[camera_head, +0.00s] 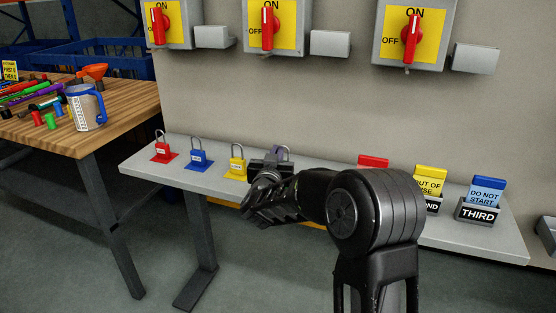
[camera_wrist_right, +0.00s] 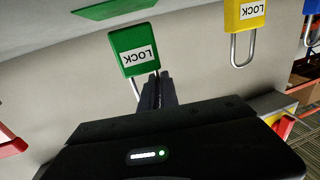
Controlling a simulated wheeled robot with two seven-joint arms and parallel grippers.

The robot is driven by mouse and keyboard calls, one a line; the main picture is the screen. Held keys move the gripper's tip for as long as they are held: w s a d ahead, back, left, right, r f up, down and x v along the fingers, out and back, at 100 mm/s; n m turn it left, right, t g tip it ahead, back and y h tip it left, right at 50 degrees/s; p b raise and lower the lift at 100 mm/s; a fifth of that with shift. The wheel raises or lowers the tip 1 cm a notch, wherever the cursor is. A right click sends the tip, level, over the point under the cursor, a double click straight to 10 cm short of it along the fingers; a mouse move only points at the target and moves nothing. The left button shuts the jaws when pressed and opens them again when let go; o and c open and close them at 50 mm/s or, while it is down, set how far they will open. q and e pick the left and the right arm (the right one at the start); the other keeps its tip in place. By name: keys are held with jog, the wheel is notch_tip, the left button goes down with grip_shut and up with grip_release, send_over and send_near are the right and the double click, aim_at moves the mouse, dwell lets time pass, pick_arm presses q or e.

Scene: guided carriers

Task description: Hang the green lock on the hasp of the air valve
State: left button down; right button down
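The green lock (camera_wrist_right: 133,50) hangs by its shackle at my right gripper (camera_wrist_right: 157,90). The fingers are close together on the shackle. The lock is clear of its green mat (camera_wrist_right: 100,10). In the head view my right gripper (camera_head: 270,162) is above the shelf, right of the yellow lock, and hides the green lock's body. Three yellow ON/OFF plates with red handles are on the wall: left (camera_head: 160,22), middle (camera_head: 270,25) and right (camera_head: 411,40). No readable label shows which is the air valve. My left gripper is not in view.
On the shelf (camera_head: 205,180) stand a red lock (camera_head: 164,152), a blue lock (camera_head: 199,158) and a yellow lock (camera_head: 237,166). Tag holders, including THIRD (camera_head: 479,211), stand at its right. A wooden table (camera_head: 100,138) is at left. Grey boxes (camera_head: 330,43) protrude beside the switches.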

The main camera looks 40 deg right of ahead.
notch_tip(320, 180, up, 8)
jog(key=shift+r+p, duration=0.1)
jog(key=shift+p, duration=0.7)
jog(key=s+a+f+n+t+y, duration=0.1)
jog(key=a+f, duration=0.3)
jog(key=a, duration=0.5)
jog(key=s+a+f+n+t+y, duration=0.1)
jog(key=s+a+f+n+y, duration=0.1)
jog(key=a, duration=0.7)
jog(key=s+a+f+n+t+y, duration=0.2)
jog(key=a+f, duration=0.4)
jog(key=a, duration=0.4)
jog(key=shift+s+f+y, duration=0.15)
jog(key=shift+s+y, duration=0.35)
jog(key=shift+y, duration=0.7)
jog(key=shift+d, duration=0.1)
